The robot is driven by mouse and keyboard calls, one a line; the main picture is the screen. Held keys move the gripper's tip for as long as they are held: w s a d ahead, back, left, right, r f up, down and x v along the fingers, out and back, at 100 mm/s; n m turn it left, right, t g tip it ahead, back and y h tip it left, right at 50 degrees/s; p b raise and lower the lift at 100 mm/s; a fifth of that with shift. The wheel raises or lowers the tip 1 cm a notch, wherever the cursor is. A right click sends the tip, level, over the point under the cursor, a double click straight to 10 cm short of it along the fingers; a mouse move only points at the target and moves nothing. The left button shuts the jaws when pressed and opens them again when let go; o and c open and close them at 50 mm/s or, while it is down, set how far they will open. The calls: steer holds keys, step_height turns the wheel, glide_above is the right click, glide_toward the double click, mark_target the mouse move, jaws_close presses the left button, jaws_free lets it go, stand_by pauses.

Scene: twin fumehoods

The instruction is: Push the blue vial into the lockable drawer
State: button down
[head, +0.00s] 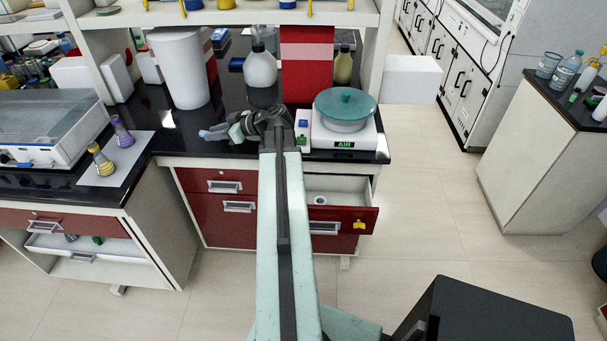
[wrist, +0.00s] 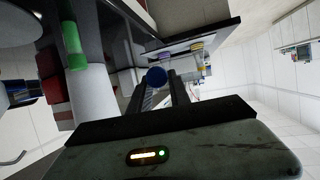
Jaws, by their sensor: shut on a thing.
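My gripper (head: 228,130) is over the black bench top, left of the scale, with its fingers pointing left. In the wrist view its two fingers (wrist: 162,84) are shut on the blue vial (wrist: 155,76), which shows as a round dark-blue end between the fingertips. In the head view a pale blue bit at the fingertips may be the vial, but it is too small to tell. The lockable drawer (head: 363,214), red-fronted with a yellow lock (head: 359,225), stands open at lower right of the bench. A small white round thing (head: 320,200) shows inside it. My arm hides the drawer's left part.
A scale (head: 352,138) with a teal-lidded pot (head: 345,108) stands above the open drawer. A white bottle (head: 260,68), a white cylinder (head: 180,70) and a red container (head: 306,60) stand behind. Two flasks (head: 122,133) stand at left.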

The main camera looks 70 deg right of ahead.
steer(key=shift+w, duration=0.1)
steer(key=shift+f, duration=0.35)
steer(key=s+d+f+n+g+b, duration=0.2)
steer(key=s+d+f+n+g, duration=0.15)
steer(key=s+f+g, duration=0.9)
steer(key=s+d+f+g+h, duration=0.1)
steer(key=s+d+g+h, duration=0.1)
steer(key=s, duration=0.7)
steer(key=s+d+f+g+h, duration=0.1)
steer(key=s+d, duration=0.3)
steer(key=s, duration=0.6)
steer(key=shift+s+f+g+h+b, duration=0.25)
steer(key=shift+f+g+h+b, duration=0.15)
steer(key=shift+g, duration=0.45)
steer(key=shift+r, duration=0.15)
